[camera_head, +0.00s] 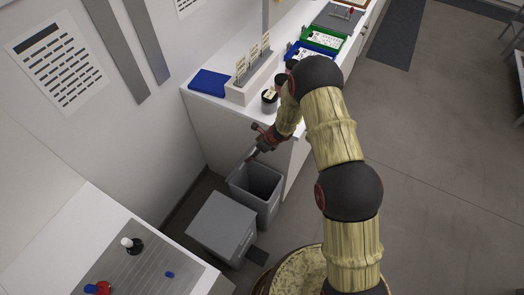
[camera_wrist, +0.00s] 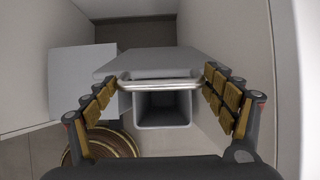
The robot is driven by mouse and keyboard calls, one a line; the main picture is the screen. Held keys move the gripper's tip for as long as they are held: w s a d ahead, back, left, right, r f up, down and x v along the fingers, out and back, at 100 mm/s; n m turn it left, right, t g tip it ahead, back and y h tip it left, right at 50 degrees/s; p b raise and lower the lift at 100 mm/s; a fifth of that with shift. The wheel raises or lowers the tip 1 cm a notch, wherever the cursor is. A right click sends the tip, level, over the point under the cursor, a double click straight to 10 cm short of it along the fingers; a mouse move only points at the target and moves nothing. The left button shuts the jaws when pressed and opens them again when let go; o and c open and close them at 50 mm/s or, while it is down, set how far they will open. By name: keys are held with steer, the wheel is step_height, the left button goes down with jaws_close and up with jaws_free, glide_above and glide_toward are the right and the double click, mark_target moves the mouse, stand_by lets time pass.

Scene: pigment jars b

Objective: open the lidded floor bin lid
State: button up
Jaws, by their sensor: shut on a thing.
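The lidded floor bin (camera_head: 262,199) is grey and stands on the floor beside the white counter, with its dark inside showing from above. In the wrist view its opening (camera_wrist: 163,108) shows below the raised grey lid (camera_wrist: 150,62). A pale bar (camera_wrist: 160,85) runs along the lid's near edge. My gripper (camera_head: 258,153) is above the bin's back side. In the wrist view my gripper (camera_wrist: 162,78) has a finger at each end of this bar and is shut on the lid's edge. The exact finger contact is hard to see in the head view.
A second grey box (camera_head: 222,225) with a closed top and a dark pedal (camera_head: 257,255) stands in front of the bin. The white counter (camera_head: 225,130) is close behind my gripper. Another worktop (camera_head: 70,235) is at lower left. The floor at right (camera_head: 440,180) is clear.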

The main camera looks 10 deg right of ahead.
steer(key=w+a+r+p, duration=0.3)
steer(key=w+a+p, duration=0.1)
steer(key=w+a, duration=0.2)
steer(key=shift+w+a, duration=0.15)
steer(key=shift+a, duration=0.75)
steer(key=o, duration=1.4)
steer(key=shift+c, duration=0.2)
steer(key=shift+f, duration=0.1)
steer(key=v, duration=1.2)
steer(key=shift+d, duration=0.1)
